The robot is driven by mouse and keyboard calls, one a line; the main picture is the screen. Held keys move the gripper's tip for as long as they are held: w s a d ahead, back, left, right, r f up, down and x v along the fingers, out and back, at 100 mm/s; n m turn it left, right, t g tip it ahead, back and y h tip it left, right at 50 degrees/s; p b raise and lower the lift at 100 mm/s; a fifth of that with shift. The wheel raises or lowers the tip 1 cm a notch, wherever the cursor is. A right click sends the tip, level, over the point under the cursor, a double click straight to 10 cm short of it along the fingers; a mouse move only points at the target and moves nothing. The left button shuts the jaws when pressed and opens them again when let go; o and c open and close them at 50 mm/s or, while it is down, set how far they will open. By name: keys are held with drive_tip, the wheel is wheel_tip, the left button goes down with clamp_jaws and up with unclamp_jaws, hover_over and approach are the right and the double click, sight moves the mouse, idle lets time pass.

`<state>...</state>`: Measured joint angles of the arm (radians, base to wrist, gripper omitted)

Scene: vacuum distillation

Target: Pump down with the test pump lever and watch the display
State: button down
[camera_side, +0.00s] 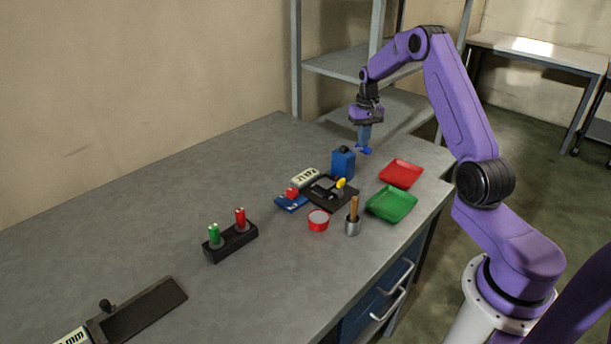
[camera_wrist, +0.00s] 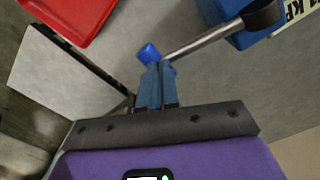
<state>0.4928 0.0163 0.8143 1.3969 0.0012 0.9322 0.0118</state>
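The test pump is a blue box (camera_side: 343,163) with a dark top on the bench; part of it shows in the wrist view (camera_wrist: 240,35). Its lever is a grey rod (camera_wrist: 205,40) running from a dark collar to a blue grip (camera_wrist: 149,53). My gripper (camera_side: 364,143) is beside the pump, pointing down at the blue grip. In the wrist view the narrow blue fingers (camera_wrist: 158,72) are close together on the grip, which shows on both sides of them. The display (camera_side: 306,178) shows a kPa reading, its digits hard to read; it is cut off in the wrist view (camera_wrist: 297,10).
A red tray (camera_side: 401,174) and a green tray (camera_side: 391,204) lie right of the pump. A black fixture (camera_side: 325,196), a red round container (camera_side: 318,221) and a metal cup with a wooden-handled tool (camera_side: 352,227) stand in front.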

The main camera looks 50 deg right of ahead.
wheel_tip(320, 180, up, 8)
idle(0.6)
drive_tip(key=shift+d+r, duration=0.1)
idle(0.6)
drive_tip(key=shift+r, duration=2.95)
idle(3.4)
